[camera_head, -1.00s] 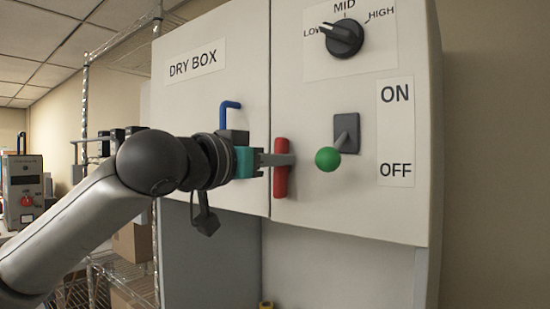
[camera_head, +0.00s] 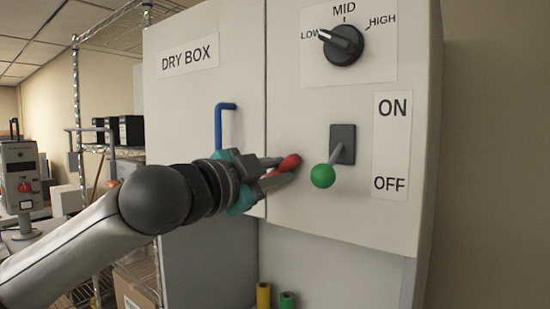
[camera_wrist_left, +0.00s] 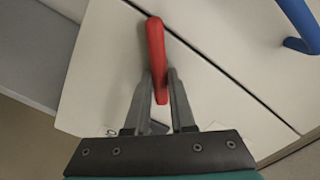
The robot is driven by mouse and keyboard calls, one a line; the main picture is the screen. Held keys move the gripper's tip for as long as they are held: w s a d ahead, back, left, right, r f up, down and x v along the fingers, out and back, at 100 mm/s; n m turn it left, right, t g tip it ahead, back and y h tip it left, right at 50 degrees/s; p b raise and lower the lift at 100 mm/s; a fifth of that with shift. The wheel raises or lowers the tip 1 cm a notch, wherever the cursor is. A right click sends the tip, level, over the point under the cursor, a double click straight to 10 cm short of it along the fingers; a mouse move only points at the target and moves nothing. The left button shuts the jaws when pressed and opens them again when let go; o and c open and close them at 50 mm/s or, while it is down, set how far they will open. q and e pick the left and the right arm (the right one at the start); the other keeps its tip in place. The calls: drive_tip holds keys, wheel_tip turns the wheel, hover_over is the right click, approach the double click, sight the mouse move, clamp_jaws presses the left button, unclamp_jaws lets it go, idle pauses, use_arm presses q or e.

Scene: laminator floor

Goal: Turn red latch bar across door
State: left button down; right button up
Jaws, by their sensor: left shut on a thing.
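The red latch bar (camera_head: 291,161) is on the cabinet front, close to the right of the seam between the two panels. It is tilted, with its upper end to the right, and its lower part is hidden by my fingers. My left gripper (camera_head: 279,169) reaches it from the left and is shut on it. My right gripper is not in view.
A blue handle (camera_head: 219,128) is on the door, above my left gripper. A green-knobbed lever (camera_head: 323,176) sticks out just right of the bar. A black dial (camera_head: 342,45) is higher up. Yellow (camera_head: 263,296) and green (camera_head: 287,300) rolls stand below.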

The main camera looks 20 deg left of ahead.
use_arm(q)
drive_tip(key=m, duration=0.3)
drive_tip(key=shift+s+d+f, duration=0.1)
drive_tip(key=shift+f, duration=0.05)
drive_tip(key=m, duration=0.4)
drive_tip(key=shift+f+m, duration=0.3)
idle(0.4)
drive_tip(key=c, duration=0.8)
unclamp_jaws()
drive_tip(key=shift+o, duration=0.2)
drive_tip(key=shift+s, duration=0.1)
